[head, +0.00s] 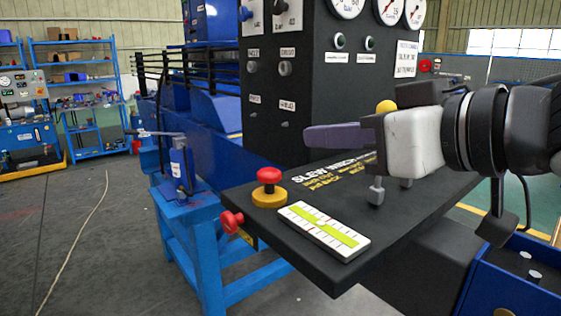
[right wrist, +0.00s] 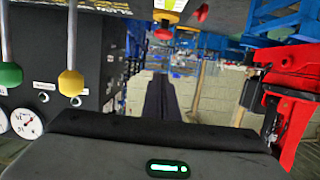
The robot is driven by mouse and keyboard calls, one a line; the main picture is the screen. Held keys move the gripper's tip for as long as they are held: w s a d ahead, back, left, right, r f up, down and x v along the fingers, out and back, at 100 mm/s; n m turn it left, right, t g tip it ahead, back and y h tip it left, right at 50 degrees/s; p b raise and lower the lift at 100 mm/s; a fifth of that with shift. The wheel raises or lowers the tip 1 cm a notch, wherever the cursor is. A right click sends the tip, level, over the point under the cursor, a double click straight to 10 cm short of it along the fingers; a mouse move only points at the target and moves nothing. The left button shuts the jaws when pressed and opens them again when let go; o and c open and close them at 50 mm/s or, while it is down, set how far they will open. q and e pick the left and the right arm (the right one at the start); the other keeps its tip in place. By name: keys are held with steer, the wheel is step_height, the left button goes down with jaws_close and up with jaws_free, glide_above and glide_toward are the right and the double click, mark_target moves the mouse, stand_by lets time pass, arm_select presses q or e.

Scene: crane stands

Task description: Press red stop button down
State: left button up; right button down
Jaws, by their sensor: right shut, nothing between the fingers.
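The red stop button (head: 269,175) is a mushroom head on a yellow base (head: 268,198), at the left end of the black control shelf (head: 400,225). My right gripper (head: 308,137) comes in from the right, above the shelf. Its fingers are shut and empty, pointing left. They are up and to the right of the button, apart from it. In the right wrist view the dark fingers (right wrist: 157,78) point up the picture. My left gripper is not in view.
A white-and-green level card (head: 324,231) lies beside the button. A yellow ball knob (head: 386,107) stands behind my gripper. The black gauge panel (head: 330,80) rises behind. The space directly above the button is clear.

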steer(key=shift+w+a, duration=0.1)
steer(key=p, duration=0.2)
glide_above(269, 175)
steer(key=s+d, duration=0.1)
steer(key=d, duration=0.1)
step_height(269, 175, down, 2)
steer(key=f, duration=0.2)
steer(key=shift+w+a+f, duration=0.2)
steer(key=shift+a+f, duration=0.1)
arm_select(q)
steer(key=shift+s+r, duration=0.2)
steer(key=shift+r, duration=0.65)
arm_select(e)
steer(key=shift+f, duration=0.9)
steer(key=shift+s+d, duration=0.1)
